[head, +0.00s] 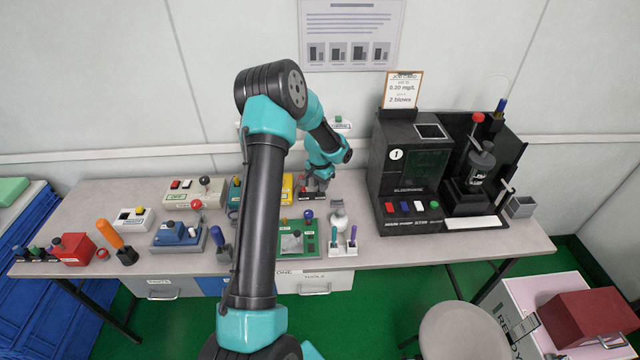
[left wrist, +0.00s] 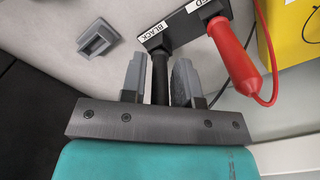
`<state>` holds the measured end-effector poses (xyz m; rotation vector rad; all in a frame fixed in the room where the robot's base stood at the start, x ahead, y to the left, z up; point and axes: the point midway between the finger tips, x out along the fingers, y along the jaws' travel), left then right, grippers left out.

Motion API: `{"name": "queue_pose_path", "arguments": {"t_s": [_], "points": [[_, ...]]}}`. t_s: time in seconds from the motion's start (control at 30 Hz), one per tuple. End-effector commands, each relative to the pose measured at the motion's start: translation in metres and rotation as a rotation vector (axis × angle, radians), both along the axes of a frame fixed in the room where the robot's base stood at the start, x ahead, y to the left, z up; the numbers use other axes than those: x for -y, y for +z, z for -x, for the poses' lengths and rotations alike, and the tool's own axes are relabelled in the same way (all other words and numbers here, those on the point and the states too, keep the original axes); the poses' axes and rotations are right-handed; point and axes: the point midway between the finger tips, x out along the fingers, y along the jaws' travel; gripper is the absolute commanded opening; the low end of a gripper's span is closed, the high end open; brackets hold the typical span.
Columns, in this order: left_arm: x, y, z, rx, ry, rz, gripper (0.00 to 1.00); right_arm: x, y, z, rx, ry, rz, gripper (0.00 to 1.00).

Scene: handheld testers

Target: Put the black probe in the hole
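The black probe (left wrist: 160,76) stands in a dark holder (left wrist: 182,24) at a label reading BLACK, in the left wrist view. My left gripper (left wrist: 160,70) has its two grey fingers on either side of the probe, with thin gaps seeming to show. In the head view my left gripper (head: 318,184) is low over the back middle of the table, beside a yellow device (head: 287,188). A red probe (left wrist: 234,56) sits in the same holder, right of the black one. A grey block with a rectangular recess (left wrist: 97,38) lies nearby; I cannot tell whether this is the hole. My right gripper is out of view.
A black machine (head: 408,170) with coloured buttons stands right of my left gripper. A green board (head: 298,238) and a white stand with pens (head: 343,246) are in front. Several testers crowd the left side. My left arm hides part of the table's middle.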

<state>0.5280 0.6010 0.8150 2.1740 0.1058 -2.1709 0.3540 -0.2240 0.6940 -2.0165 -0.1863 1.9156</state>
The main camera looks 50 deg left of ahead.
Motion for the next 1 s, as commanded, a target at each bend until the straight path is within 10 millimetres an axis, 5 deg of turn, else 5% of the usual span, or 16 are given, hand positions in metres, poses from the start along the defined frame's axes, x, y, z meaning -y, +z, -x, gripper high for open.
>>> {"name": "queue_pose_path", "arguments": {"t_s": [0.13,0.57,1.0], "points": [[0.0,0.0,0.0,0.0,0.0,0.0,0.43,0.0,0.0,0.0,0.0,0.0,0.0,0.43],[0.0,0.01,-0.001,0.002,0.0,-0.001,0.43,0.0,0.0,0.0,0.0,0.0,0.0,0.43],[0.0,0.085,-0.001,0.003,0.0,-0.001,0.43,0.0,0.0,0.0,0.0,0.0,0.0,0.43]]}}
